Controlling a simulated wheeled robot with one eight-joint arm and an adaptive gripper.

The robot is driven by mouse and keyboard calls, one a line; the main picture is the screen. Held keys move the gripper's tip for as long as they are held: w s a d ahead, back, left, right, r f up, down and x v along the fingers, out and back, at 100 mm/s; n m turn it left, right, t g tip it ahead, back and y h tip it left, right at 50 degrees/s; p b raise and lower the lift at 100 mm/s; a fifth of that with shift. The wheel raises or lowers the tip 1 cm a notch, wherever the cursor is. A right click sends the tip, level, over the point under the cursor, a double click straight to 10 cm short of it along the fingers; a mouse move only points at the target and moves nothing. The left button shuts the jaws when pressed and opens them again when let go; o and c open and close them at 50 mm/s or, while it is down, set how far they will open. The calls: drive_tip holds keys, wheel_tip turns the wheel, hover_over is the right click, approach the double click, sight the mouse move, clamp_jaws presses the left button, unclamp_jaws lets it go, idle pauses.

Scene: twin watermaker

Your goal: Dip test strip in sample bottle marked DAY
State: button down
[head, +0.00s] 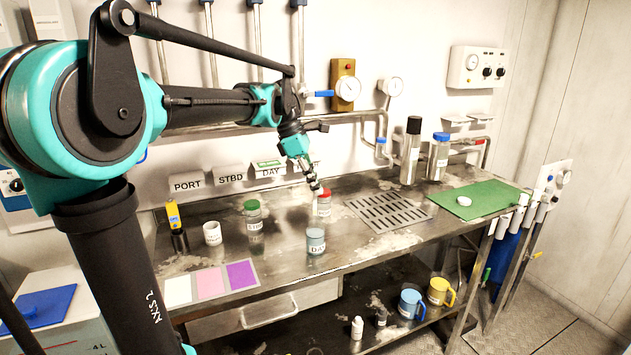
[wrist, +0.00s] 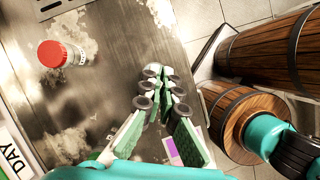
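The sample bottle marked DAY (head: 316,241) stands upright on the steel bench near its front edge in the head view. Its top looks grey-teal; I cannot tell if it is capped. My gripper (head: 316,188) is above the bench, behind the DAY bottle and close to the red-capped bottle (head: 324,204). In the wrist view my gripper's green-padded fingers (wrist: 160,88) come together at the tips, with nothing visible between them. The red-capped bottle (wrist: 62,54) is at upper left there, apart from the fingers. I cannot make out a test strip in either view.
A green-capped bottle (head: 253,215), white labelled cup (head: 212,233), yellow device (head: 174,218) and colour card (head: 210,283) are on the left. A drain grate (head: 388,211) and green mat (head: 484,205) are on the right. Wooden barrels (wrist: 238,120) show beside the bench.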

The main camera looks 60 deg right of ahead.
drive_tip(key=shift+f, duration=4.8)
drive_tip(key=shift+r, duration=0.1)
